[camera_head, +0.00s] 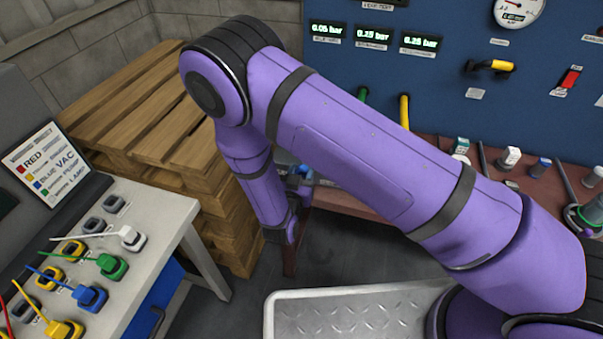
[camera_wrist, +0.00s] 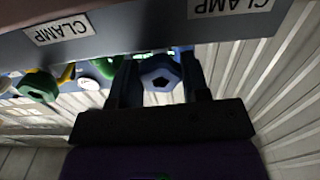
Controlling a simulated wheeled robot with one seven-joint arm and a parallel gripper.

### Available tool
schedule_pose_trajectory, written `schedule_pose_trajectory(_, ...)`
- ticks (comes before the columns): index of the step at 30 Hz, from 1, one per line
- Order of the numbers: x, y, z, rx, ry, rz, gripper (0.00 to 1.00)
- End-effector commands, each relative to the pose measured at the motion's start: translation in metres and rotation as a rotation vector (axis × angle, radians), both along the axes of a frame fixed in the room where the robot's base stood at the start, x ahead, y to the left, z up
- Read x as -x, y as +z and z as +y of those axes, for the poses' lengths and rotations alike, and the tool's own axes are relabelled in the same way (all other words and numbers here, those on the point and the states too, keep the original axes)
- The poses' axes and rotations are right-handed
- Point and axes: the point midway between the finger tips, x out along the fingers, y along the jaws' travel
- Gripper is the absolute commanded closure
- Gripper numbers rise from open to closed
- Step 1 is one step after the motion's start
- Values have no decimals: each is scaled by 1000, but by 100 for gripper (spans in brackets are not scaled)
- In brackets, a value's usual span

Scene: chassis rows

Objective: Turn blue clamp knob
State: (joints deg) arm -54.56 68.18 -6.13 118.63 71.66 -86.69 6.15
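The blue clamp knob (camera_wrist: 160,79) is between my gripper's two dark fingers in the wrist view. It has a faceted shape with a dark centre. My gripper (camera_wrist: 163,82) has one finger on each side of it, very close. I cannot tell whether the fingers press on it or leave a small gap. In the head view my purple arm reaches down beside the pallets toward the reddish bench (camera_head: 345,200). The gripper is largely hidden there, and the knob cannot be made out clearly.
A grey edge with CLAMP labels (camera_wrist: 62,29) runs close above the fingers. A green knob (camera_wrist: 104,66) and a dark green one (camera_wrist: 37,86) are to the left.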

Motion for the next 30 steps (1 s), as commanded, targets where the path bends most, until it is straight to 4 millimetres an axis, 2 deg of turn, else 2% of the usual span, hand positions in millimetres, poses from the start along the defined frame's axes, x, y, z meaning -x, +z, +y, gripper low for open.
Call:
schedule_pose_trajectory(8,0,0,0,-23,0,-8,81)
schedule_pose_trajectory(14,0,0,0,-105,0,-37,81)
schedule_pose_trajectory(30,0,-1,0,-557,-1,-201,81)
